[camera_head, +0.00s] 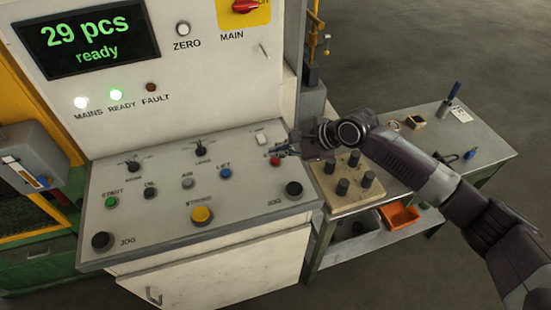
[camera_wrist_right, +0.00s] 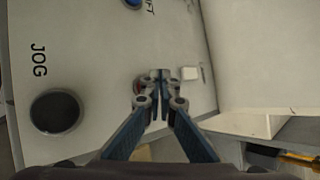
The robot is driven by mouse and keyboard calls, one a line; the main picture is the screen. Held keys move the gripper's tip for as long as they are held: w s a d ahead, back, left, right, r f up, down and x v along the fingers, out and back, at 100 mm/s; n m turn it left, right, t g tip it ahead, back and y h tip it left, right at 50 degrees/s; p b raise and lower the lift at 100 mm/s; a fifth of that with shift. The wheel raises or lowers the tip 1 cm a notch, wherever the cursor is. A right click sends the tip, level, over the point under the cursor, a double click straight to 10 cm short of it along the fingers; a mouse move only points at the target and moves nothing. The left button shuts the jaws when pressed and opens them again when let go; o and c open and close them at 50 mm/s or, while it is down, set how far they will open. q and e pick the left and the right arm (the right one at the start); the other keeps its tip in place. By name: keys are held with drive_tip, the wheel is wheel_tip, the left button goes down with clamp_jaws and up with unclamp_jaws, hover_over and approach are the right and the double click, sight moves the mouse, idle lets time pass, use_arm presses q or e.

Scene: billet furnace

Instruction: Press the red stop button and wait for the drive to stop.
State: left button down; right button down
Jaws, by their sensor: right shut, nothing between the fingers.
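The red stop button (camera_head: 275,161) sits at the right side of the sloped control panel (camera_head: 150,225). My right gripper (camera_head: 284,152) is shut and empty, its fingertips right at the button and partly over it. In the right wrist view, the closed fingertips (camera_wrist_right: 160,76) cover most of the button, and a bit of red (camera_wrist_right: 137,86) shows beside them. I cannot tell whether they touch it. The display (camera_head: 88,38) reads "29 pcs ready". My left gripper is not in view.
A white rocker switch (camera_head: 262,139) is just behind the red button, and a black JOG button (camera_head: 294,189) is in front. Blue LIFT (camera_head: 225,173) and yellow (camera_head: 202,215) buttons lie to the left. A side table (camera_head: 475,143) with a wooden peg block (camera_head: 345,197) stands right.

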sight(278, 161)
idle(0.7)
drive_tip(key=shift+f+p, duration=0.3)
drive_tip(key=shift+p, duration=0.1)
drive_tip(key=shift+f, duration=0.15)
drive_tip(key=shift+f, duration=0.45)
idle(0.3)
idle(0.3)
drive_tip(key=shift+r+p, duration=0.85)
drive_tip(key=shift+p, duration=0.45)
wheel_tip(278, 161, up, 5)
drive_tip(key=p, duration=0.6)
drive_tip(key=shift+r, duration=0.1)
